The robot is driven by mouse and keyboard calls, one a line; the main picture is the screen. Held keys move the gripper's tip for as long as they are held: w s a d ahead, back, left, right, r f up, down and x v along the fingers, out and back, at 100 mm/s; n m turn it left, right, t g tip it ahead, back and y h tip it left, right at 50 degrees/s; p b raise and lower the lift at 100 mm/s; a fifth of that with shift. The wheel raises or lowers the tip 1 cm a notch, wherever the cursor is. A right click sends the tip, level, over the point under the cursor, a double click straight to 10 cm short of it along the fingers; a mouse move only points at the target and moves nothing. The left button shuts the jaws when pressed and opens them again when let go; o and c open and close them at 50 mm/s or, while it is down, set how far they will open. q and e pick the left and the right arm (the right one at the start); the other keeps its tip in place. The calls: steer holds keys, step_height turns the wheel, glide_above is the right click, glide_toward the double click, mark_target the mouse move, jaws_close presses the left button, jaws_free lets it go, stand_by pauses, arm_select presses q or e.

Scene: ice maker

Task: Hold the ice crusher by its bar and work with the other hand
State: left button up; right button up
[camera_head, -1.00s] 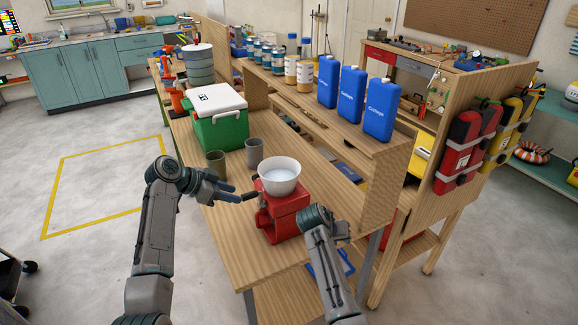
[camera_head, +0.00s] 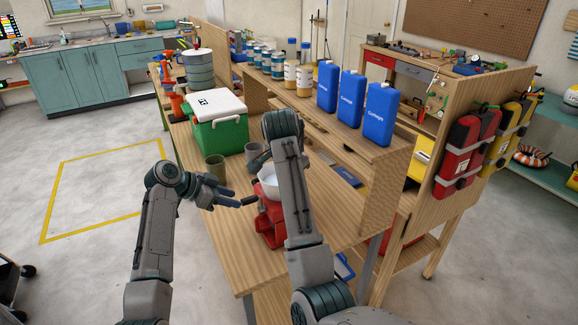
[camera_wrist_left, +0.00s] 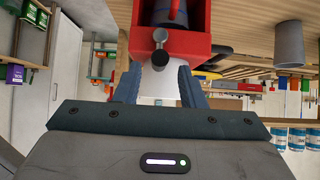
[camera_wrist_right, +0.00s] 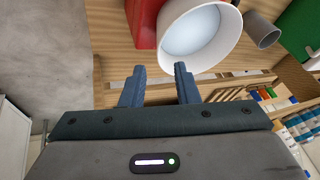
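The red ice crusher (camera_head: 268,226) stands on the wooden table with a white bowl (camera_head: 268,182) on top. A short dark handle (camera_head: 248,201) sticks out on its left side. My left gripper (camera_head: 232,197) is beside that side, its fingers apart. In the left wrist view the fingers of this gripper (camera_wrist_left: 158,78) are spread, with the crusher (camera_wrist_left: 190,45) just beyond; I cannot tell whether they touch anything. My right arm hides part of the bowl and its own hand in the head view. In the right wrist view my right gripper (camera_wrist_right: 157,78) is open and empty near the bowl (camera_wrist_right: 200,35).
A raised shelf along the right carries blue jugs (camera_head: 351,98), jars and cans. The table's front left area is bare.

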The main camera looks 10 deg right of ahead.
mark_target(242, 200)
steer(key=x, duration=0.7)
steer(key=shift+w+d+f, duration=0.1)
steer(key=shift+w+f, duration=0.05)
steer(key=shift+f, duration=0.15)
jaws_close()
stand_by(1.0)
arm_select(q)
steer(key=shift+o, duration=0.2)
steer(key=s+a+f+m+t+h, duration=0.1)
steer(key=s+a+m+t+h, duration=0.3)
steer(key=m, duration=0.3)
steer(key=shift+t, duration=0.4)
steer(key=shift+w+a+f+x, duration=0.1)
steer(key=shift+x, duration=1.45)
steer(key=shift+w+a+f+x, duration=0.1)
steer(key=shift+x, duration=1.4)
steer(key=shift+w+f+x, duration=0.1)
steer(key=shift+f+x, duration=0.05)
steer(key=shift+x, duration=1.4)
